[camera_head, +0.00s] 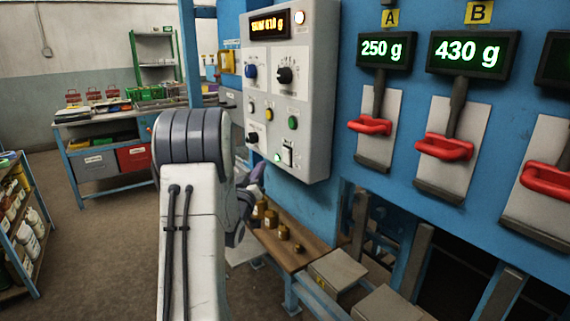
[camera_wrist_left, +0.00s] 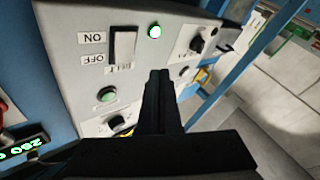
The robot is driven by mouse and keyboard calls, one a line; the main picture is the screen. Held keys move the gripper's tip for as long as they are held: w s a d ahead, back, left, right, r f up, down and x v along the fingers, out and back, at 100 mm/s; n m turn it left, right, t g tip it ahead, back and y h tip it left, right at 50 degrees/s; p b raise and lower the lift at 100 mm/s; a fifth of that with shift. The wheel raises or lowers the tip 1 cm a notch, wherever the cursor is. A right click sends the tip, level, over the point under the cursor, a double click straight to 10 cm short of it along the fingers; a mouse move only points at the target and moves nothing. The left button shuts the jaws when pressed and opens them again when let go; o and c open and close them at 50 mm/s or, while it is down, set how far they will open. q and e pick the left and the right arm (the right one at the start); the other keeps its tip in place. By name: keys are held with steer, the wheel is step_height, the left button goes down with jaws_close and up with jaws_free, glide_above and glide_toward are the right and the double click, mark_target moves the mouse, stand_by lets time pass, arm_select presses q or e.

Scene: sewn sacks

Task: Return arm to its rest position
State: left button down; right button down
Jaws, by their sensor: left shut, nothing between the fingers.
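My left arm (camera_head: 192,200) rises in the middle of the head view and hides most of its own gripper; a dark part shows at its right side. In the left wrist view my left gripper (camera_wrist_left: 160,75) is shut and empty, its dark fingers together in front of the grey control panel (camera_wrist_left: 65,45). The fingertips appear just below the panel's rocker switch (camera_wrist_left: 123,45) with ON and OFF marks; I cannot tell whether they touch the panel. A lit green lamp (camera_wrist_left: 155,31) is beside the switch. My right gripper is not in view.
The control panel (camera_head: 318,100) hangs on the blue machine, with scale displays A (camera_head: 386,50) and B (camera_head: 470,52) reading 250 g and 430 g above red handles (camera_head: 445,147). Brass weights (camera_head: 271,219) stand on a low bench. A shelf (camera_head: 20,225) is at left; open floor lies between.

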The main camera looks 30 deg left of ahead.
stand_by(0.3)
arm_select(q)
steer(key=s+d+f+m+g+h, duration=0.2)
steer(key=d+f+g, duration=0.35)
steer(key=d, duration=0.35)
steer(key=s+d+f+m+g+h, duration=0.2)
steer(key=d+f+m+g+h, duration=0.15)
steer(key=d+f, duration=0.5)
steer(key=s+d+f+m+g+h, duration=0.1)
steer(key=s+d+f+m+g, duration=0.25)
steer(key=s+d+g, duration=0.65)
steer(key=s+d+r+m, duration=0.2)
steer(key=s+d+m, duration=0.1)
steer(key=s+d, duration=0.5)
steer(key=s+d+r+m+h, duration=0.1)
steer(key=s+d+r+m, duration=0.2)
steer(key=s+d, duration=0.4)
steer(key=s, duration=0.4)
steer(key=shift+s+d+r+m, duration=0.2)
steer(key=shift+s+d+m, duration=0.15)
steer(key=shift+m, duration=0.05)
